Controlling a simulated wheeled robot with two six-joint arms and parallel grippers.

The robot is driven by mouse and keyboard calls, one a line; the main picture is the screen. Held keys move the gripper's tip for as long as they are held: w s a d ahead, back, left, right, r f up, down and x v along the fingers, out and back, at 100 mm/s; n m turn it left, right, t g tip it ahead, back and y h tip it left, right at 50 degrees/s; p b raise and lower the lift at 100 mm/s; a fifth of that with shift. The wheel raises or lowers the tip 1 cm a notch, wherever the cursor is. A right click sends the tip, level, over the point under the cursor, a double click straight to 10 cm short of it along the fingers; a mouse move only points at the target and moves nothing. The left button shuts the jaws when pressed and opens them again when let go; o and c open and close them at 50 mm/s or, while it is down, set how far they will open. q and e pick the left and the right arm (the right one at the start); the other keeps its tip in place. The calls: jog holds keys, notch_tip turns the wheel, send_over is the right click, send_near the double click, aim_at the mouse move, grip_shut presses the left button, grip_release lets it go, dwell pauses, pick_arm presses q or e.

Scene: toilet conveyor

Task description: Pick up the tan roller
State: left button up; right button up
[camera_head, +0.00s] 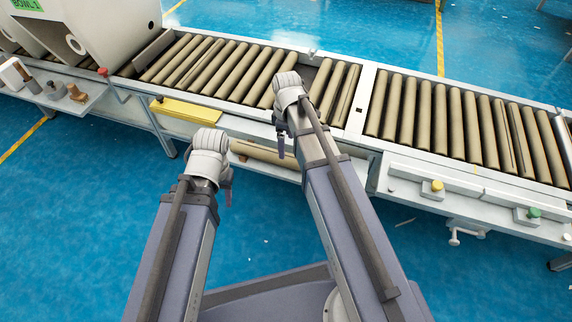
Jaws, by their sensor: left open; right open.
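A loose tan roller (268,153) lies lengthwise on a low ledge at the front side of the conveyor, below the roller bed. My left gripper (228,196) is open, pointing down in front of the conveyor, just left of and nearer than the roller. My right gripper (281,150) is open and points down over the middle of the roller in the picture. Whether it touches the roller I cannot tell. Both grippers look small and are seen from behind.
The conveyor (359,105) carries rows of similar tan rollers, with a dark gap in the row behind my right wrist. A yellow block (186,109) sits on its front left. A yellow button (437,186) and a green button (533,213) are at right. The blue floor is mostly clear.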

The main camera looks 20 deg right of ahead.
aim_at(286, 158)
jog(key=f+b, duration=0.8)
jog(key=shift+s+a, duration=0.1)
jog(key=shift+s, duration=0.1)
jog(key=shift+r, duration=0.1)
dwell(0.3)
grip_shut()
dwell(0.6)
